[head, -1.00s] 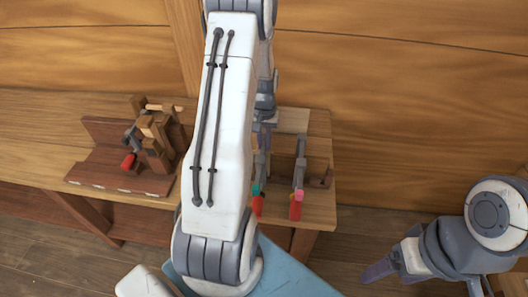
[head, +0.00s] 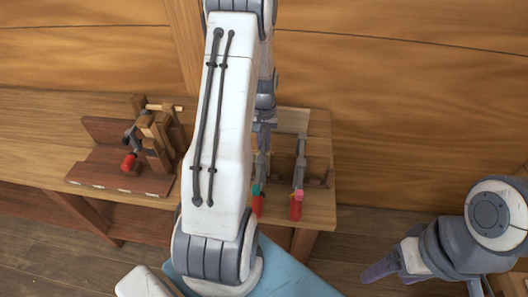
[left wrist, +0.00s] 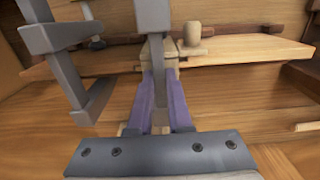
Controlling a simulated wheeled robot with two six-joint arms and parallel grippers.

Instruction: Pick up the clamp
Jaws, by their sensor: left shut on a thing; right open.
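A clamp with a grey bar, teal band and red handle (head: 258,204) is on the right part of the workbench. My left gripper (head: 263,138) is at the far end of its bar, partly hidden by my arm. In the left wrist view, the purple fingers (left wrist: 160,105) are shut on the grey bar (left wrist: 156,55). I cannot tell whether the clamp is clear of the bench. A second clamp with pink band and red handle (head: 296,207) lies just right; its grey frame (left wrist: 72,40) shows in the left wrist view. My right gripper (head: 378,272) is open and empty, away from the bench.
A dark wooden jig (head: 110,172) with wooden blocks and another red-handled clamp (head: 129,162) stands at the left of the workbench (head: 318,150). A planked wooden wall (head: 410,110) rises behind. The floor between the bench and my right arm is clear.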

